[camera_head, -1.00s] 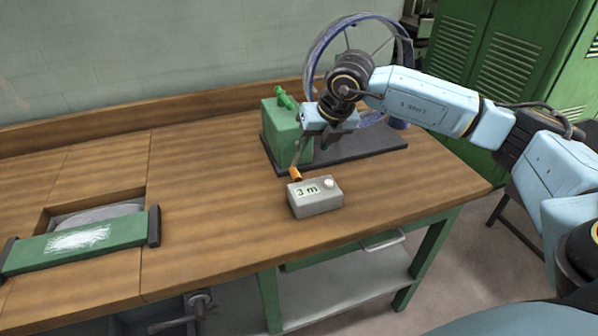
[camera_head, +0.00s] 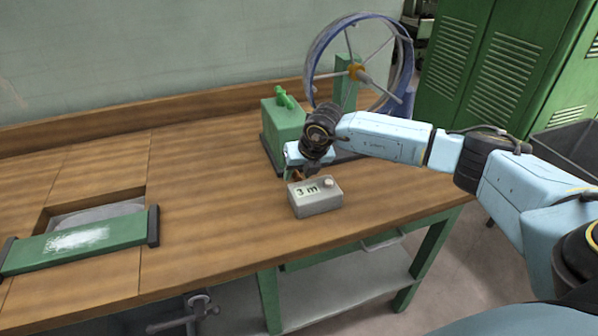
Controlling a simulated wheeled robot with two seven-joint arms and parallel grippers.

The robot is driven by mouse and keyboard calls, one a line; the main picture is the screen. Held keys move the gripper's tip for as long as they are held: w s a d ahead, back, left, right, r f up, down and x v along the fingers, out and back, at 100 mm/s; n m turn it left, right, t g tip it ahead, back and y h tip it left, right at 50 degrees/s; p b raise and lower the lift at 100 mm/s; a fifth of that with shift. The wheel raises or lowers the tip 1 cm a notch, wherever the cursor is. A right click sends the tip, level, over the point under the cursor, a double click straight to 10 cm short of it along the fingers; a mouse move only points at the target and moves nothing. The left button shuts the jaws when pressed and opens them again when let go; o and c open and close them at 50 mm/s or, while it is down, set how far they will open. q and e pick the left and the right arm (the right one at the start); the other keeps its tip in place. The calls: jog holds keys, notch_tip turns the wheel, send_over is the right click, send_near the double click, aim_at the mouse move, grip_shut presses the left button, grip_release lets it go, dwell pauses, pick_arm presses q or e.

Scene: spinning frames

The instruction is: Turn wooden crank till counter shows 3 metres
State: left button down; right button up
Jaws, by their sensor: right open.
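The grey counter box (camera_head: 318,202) stands on the bench and its display reads "3 m". A pale round knob (camera_head: 328,183) is on its top. The green crank housing (camera_head: 283,122) stands behind it, with a green lever on top. A small part of the crank's orange-brown handle seems to show at my gripper; the rest is hidden. My right gripper (camera_head: 298,172) is open, low at the front of the housing and just behind the counter box. Whether it touches the handle cannot be told. The blue-rimmed wheel (camera_head: 312,62) stands behind. My left gripper is out of view.
A wooden bench top (camera_head: 215,190) is clear between the counter and the left recess. A green bar (camera_head: 75,244) with a white-scuffed face lies at the recess. Green lockers (camera_head: 490,70) stand at the right. A vise handle shows below the bench.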

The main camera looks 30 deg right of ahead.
grip_shut()
jog(key=shift+a+y+b, duration=0.15)
jog(key=shift+y+b, duration=0.35)
jog(key=shift+w+a+r+y, duration=0.1)
jog(key=shift+a+r+y, duration=0.1)
jog(key=shift+y, duration=0.2)
grip_release()
